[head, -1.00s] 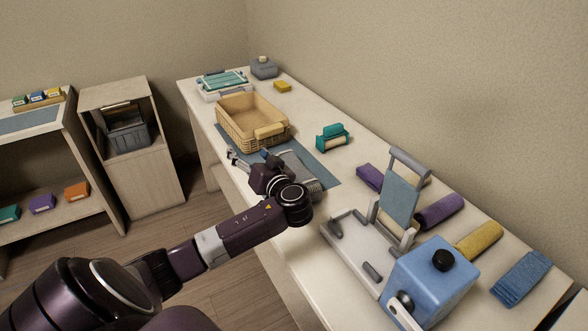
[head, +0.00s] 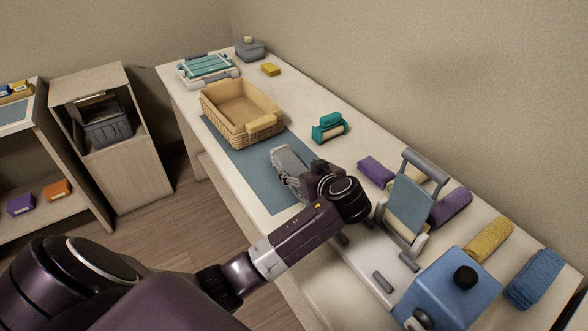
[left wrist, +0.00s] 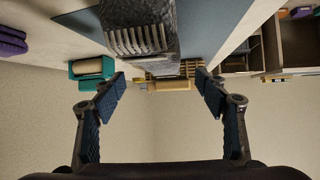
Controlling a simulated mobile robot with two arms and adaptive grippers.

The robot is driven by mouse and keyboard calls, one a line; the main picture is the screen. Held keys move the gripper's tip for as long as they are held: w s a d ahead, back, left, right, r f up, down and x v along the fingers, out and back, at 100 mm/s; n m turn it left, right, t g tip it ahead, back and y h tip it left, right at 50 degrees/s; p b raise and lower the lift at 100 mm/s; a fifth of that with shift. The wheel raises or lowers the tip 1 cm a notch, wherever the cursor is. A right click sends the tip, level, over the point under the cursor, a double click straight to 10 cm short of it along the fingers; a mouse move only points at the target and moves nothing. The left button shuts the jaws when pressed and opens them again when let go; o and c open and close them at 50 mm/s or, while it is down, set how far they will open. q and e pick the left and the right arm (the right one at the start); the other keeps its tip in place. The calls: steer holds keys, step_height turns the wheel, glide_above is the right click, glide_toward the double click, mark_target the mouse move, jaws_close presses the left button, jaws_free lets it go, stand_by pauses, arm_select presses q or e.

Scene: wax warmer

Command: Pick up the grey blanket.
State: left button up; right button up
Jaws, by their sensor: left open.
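The grey blanket (head: 284,158) is a rolled or folded grey bundle lying on the blue-grey mat (head: 239,158) in the head view. My left gripper (head: 296,180) is right by its near side and hides part of it. In the left wrist view the blanket (left wrist: 145,30) is a dark ribbed shape at the top centre, and my left gripper (left wrist: 160,85) has its two fingers spread wide, with nothing held between them. I cannot tell whether the fingers touch the blanket. My right gripper is not in view.
A wicker basket (head: 228,122) stands just beyond the blanket. A teal holder with a roll (head: 328,128) is to the right. A grey stand with a blue panel (head: 410,198) and a blue box (head: 448,288) stand nearer.

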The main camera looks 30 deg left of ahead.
mark_target(295, 165)
arm_select(q)
steer(key=p+x, duration=0.1)
steer(key=x, duration=0.3)
steer(key=shift+r, duration=0.1)
steer(key=shift+w+a, duration=0.1)
steer(key=shift+a, duration=0.05)
steer(key=c, duration=1.5)
steer(key=shift+c, duration=0.5)
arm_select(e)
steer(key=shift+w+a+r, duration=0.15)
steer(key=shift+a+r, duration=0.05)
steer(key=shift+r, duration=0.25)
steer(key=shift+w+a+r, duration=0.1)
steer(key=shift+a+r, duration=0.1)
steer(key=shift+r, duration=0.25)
arm_select(q)
steer(key=shift+w, duration=0.1)
